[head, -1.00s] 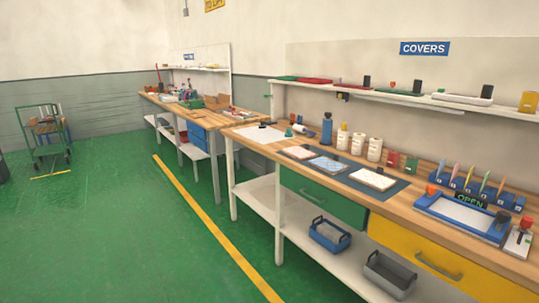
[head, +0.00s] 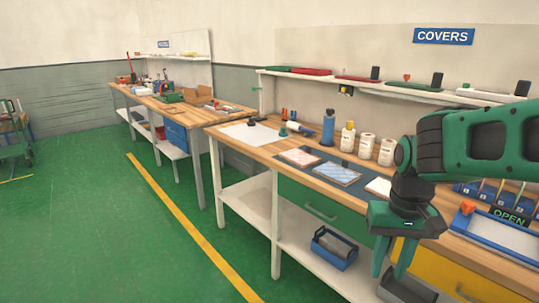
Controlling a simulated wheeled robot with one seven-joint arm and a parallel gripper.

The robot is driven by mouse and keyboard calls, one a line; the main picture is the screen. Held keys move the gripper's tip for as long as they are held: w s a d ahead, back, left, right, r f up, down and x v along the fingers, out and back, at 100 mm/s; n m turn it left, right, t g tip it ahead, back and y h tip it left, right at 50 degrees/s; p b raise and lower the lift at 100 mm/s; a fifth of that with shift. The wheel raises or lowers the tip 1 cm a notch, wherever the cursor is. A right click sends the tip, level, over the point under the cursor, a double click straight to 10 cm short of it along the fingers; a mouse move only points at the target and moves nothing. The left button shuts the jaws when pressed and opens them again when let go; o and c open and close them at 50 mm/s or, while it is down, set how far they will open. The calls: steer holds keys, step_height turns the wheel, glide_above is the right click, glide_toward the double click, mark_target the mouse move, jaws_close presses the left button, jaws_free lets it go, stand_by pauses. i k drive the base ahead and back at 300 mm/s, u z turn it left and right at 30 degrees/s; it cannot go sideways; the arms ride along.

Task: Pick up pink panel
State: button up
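A pale panel with a pinkish tint (head: 300,157), probably the pink panel, lies flat on a dark mat (head: 318,167) on the workbench. A light blue panel (head: 337,173) lies just right of it. A whitish panel (head: 378,187) lies further right, partly hidden by my arm. My green gripper (head: 391,266) hangs at the right, fingers pointing down, in front of the bench's drawers in the picture. Its two fingers look apart with nothing between them. It is well to the right of the pinkish panel and not touching it.
Bottles (head: 366,146) and a blue container (head: 328,127) stand behind the panels. A white shelf (head: 400,92) runs above them. A blue tray (head: 495,236) lies at the right. Green floor (head: 90,230) is clear at left.

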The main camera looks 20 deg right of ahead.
mark_target(301, 158)
steer(key=z, duration=0.3)
steer(key=i, duration=1.45)
steer(key=z, duration=0.55)
